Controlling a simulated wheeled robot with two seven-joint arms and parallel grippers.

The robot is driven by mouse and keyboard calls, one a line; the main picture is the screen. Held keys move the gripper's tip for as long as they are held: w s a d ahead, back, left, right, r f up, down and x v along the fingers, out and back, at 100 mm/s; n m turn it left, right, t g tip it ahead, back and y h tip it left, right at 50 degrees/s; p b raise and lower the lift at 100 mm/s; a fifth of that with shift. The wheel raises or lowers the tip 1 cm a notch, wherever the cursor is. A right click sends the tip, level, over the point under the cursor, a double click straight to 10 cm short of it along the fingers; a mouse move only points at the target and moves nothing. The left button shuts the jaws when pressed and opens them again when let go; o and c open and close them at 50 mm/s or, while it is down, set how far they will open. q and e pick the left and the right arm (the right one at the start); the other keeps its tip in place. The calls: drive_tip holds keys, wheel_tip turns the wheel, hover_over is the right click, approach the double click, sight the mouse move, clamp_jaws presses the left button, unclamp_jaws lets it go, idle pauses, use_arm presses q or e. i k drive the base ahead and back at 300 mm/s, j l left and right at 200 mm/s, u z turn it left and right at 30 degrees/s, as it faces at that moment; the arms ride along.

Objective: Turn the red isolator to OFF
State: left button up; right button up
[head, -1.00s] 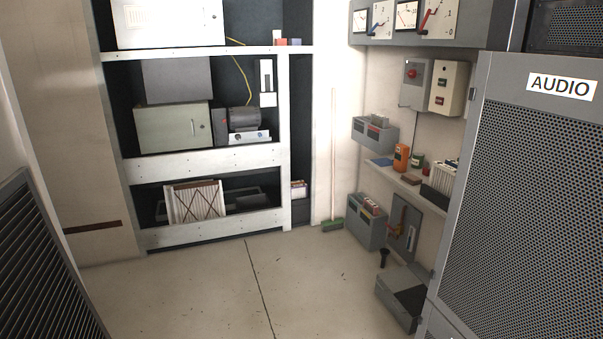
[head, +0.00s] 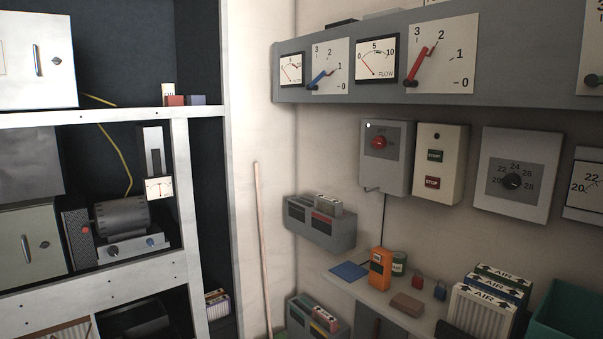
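The red isolator (head: 379,143) is a round red knob on a grey wall box (head: 396,175), right of centre in the head view. Small lettering surrounds the knob on a darker plate, but it is too small to read surely, and I cannot tell the knob's setting. A small pale lamp or dot sits at the box's upper left. A cable runs down from the box. Neither of my grippers shows in the head view.
A cream START/STOP box (head: 440,165) hangs just right of the isolator box. A gauge panel (head: 520,55) juts out above. A shelf (head: 345,287) below carries an orange device (head: 380,268), padlocks and air filters (head: 485,305). A broom handle (head: 264,240) leans at the corner.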

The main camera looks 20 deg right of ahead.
sight(379, 142)
drive_tip(key=i+z, duration=0.1)
drive_tip(key=i, duration=0.35)
drive_tip(key=i+j+z, duration=0.1)
drive_tip(key=i, duration=0.4)
drive_tip(key=i+j+z, duration=0.1)
drive_tip(key=i, duration=0.35)
drive_tip(key=i+j+z, duration=0.1)
drive_tip(key=i, duration=0.4)
